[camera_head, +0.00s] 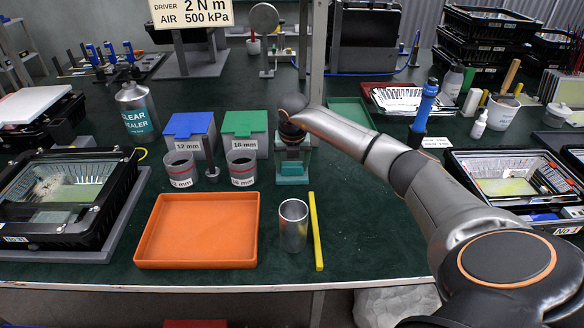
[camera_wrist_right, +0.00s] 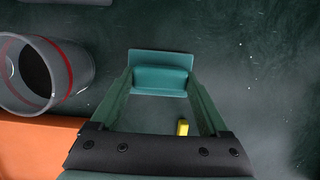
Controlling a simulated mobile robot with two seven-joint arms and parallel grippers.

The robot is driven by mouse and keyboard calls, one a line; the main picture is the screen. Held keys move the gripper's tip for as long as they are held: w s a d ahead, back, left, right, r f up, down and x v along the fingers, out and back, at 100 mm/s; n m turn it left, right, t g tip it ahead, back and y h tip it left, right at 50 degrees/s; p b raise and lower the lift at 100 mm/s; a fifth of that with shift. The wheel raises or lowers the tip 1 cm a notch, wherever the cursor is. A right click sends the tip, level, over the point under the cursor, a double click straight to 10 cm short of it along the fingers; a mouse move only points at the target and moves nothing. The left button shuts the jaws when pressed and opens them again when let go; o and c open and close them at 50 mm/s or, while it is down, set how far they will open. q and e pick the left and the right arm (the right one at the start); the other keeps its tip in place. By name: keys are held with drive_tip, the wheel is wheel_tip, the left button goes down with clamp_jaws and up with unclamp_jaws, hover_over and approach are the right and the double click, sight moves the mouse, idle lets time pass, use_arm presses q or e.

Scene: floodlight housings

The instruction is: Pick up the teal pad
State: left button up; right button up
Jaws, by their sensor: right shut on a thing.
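The teal pad (camera_head: 292,180) is on the green bench top, behind the metal cup and the yellow bar. In the right wrist view the teal pad (camera_wrist_right: 160,78) is a block with a wider flat plate at its far side. My right gripper (camera_head: 292,168) points down at it, and its two green fingers (camera_wrist_right: 161,85) are closed against the pad's two sides. Whether the pad touches the bench or is slightly above it I cannot tell. My left gripper is not in view.
An orange tray (camera_head: 197,258), a metal cup (camera_head: 293,232) and a yellow bar (camera_head: 316,232) lie in front. Two clear cups with red bands, the nearer one (camera_head: 241,166), stand left of the gripper. Blue (camera_head: 188,124) and green (camera_head: 245,122) lidded boxes stand behind them. Bench right of the bar is clear.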

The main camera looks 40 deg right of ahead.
sight(291, 162)
drive_tip(key=shift+r, duration=0.55)
drive_tip(key=shift+w+v, duration=0.25)
drive_tip(key=shift+v, duration=0.95)
drive_tip(key=s+a+r, duration=0.6)
drive_tip(key=a+r, duration=0.3)
drive_tip(key=a, duration=0.3)
drive_tip(key=shift+a+r+p, duration=0.2)
drive_tip(key=shift+r+p, duration=0.1)
drive_tip(key=shift+w, duration=0.1)
